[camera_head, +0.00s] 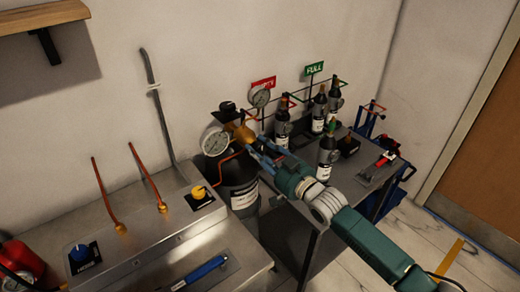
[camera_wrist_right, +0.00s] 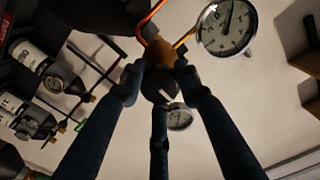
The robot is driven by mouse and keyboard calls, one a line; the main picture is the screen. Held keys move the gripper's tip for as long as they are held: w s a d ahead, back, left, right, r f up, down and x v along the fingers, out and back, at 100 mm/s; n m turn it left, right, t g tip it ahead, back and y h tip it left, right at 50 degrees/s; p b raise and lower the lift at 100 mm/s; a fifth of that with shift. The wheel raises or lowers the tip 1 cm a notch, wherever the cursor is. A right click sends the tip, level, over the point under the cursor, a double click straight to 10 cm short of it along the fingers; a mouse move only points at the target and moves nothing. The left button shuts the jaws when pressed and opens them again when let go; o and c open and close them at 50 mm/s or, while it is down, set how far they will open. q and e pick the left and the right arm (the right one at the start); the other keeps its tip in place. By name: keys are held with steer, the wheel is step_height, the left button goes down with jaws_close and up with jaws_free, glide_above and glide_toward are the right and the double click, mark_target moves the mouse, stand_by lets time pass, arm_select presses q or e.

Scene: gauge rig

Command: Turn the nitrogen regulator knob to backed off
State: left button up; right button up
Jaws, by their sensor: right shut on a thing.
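The brass regulator (camera_head: 240,132) sits on top of a dark cylinder (camera_head: 240,190) with a white label. A round white-faced gauge (camera_head: 214,140) is at its left and another gauge (camera_head: 260,96) is above. My right gripper (camera_head: 258,152) reaches in from the lower right, with its fingers at the front of the regulator. In the right wrist view, the fingers close around a dark round knob (camera_wrist_right: 158,88) below the brass body (camera_wrist_right: 160,52). In the head view the fingers hide the knob. My left gripper is in neither view.
A steel bench with a yellow knob (camera_head: 199,192), a blue knob (camera_head: 79,253) and a blue pen-like tool (camera_head: 207,270) stands at the left. Several small bottles stand on a grey table behind the arm, near a red sign (camera_head: 264,83) and a green FULL sign (camera_head: 314,68).

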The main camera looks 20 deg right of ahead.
steer(key=shift+s+f, duration=0.1)
steer(key=shift+f, duration=0.25)
steer(key=o, duration=1)
steer(key=shift+c, duration=0.2)
steer(key=shift+o, duration=1.1)
steer(key=shift+r, duration=0.15)
steer(key=v, duration=1.2)
